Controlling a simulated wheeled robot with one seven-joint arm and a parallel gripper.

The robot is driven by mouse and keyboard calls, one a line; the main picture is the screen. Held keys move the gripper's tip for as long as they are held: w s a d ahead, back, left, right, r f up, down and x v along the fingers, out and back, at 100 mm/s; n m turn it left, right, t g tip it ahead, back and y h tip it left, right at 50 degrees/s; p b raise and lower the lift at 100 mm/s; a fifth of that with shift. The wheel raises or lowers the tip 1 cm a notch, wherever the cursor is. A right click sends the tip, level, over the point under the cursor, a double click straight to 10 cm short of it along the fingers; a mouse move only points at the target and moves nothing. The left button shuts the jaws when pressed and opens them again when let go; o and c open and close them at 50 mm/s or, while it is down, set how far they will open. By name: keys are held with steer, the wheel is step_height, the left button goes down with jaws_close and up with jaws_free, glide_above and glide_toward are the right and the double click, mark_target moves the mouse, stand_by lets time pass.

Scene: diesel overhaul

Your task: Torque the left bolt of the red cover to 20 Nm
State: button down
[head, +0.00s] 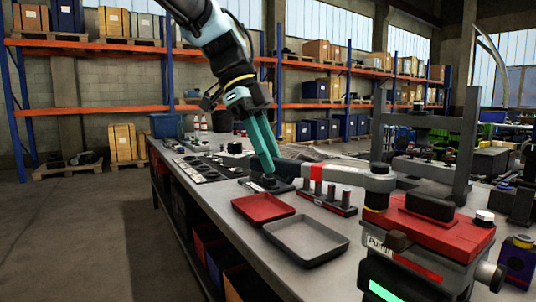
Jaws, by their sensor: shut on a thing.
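The red cover (448,232) sits on top of the pump at the lower right, with a black block on it. A torque wrench (345,176) with a dark handle, a red band and a pale grey body lies roughly level. Its head (378,178) is above the left end of the cover, and a socket reaches down there. The left bolt is hidden beneath it; whether the socket is seated I cannot tell. My gripper (266,172), with teal fingers, is shut on the far left end of the wrench handle. The fingers partly hide the grip.
A red tray (263,207) and a grey tray (306,239) stand on the bench below the wrench. A rack with several sockets (328,198) is under the wrench. A grey metal frame (467,150) rises behind the pump. The floor at left is clear.

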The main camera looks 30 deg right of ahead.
steer(key=shift+w+d, duration=0.15)
steer(key=shift+d, duration=0.15)
steer(key=shift+d+r, duration=0.1)
steer(key=shift+d, duration=0.05)
steer(key=shift+w+d+m+p, duration=0.25)
steer(key=shift+m+p, duration=0.15)
steer(key=shift+m, duration=0.1)
steer(key=shift+w+d+m+y+p, duration=0.1)
steer(key=shift+d+m+y+p, duration=0.2)
steer(key=shift+d, duration=0.15)
stand_by(0.4)
steer(key=shift+w+d+p, duration=0.1)
steer(key=shift+d+p, duration=0.25)
steer(key=shift+d, duration=0.05)
steer(key=shift+m, duration=0.3)
